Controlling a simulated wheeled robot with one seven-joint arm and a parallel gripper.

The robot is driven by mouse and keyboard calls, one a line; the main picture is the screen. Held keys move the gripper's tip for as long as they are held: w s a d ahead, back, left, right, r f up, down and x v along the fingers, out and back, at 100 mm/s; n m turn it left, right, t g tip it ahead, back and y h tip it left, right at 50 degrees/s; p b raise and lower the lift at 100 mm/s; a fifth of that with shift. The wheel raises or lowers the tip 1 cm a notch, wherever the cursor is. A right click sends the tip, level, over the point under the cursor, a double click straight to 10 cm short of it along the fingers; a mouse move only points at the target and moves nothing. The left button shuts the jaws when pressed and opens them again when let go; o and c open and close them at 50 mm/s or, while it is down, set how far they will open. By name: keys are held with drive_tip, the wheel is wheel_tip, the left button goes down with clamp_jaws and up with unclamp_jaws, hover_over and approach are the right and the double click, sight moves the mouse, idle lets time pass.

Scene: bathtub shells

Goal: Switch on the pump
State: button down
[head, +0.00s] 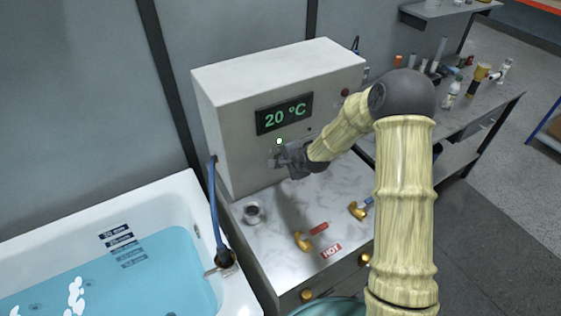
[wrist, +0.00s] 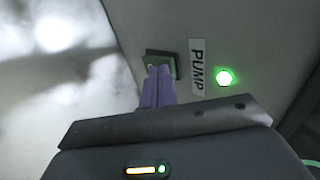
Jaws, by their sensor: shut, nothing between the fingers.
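In the wrist view the lamp (wrist: 224,78) glows green beside the PUMP label (wrist: 197,67). On the label's other side is a square pump switch (wrist: 160,60), partly hidden by my fingers. My gripper (wrist: 157,72) is shut and empty, with its purple fingertips at the switch; I cannot tell whether they touch it. In the head view my gripper (head: 282,157) is at the box front and hides the switch.
The bathtub (head: 190,190) with blue water is at the left, and a blue hose (head: 214,200) runs down to its edge. Gold taps (head: 302,241) and a red HOT label (head: 331,250) are on the counter (head: 270,235).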

drive_tip(key=shift+d, duration=0.2)
drive_tip(key=shift+r+p, duration=0.5)
drive_tip(key=shift+r, duration=0.25)
drive_tip(key=b+v, duration=0.1)
drive_tip(key=v, duration=1.2)
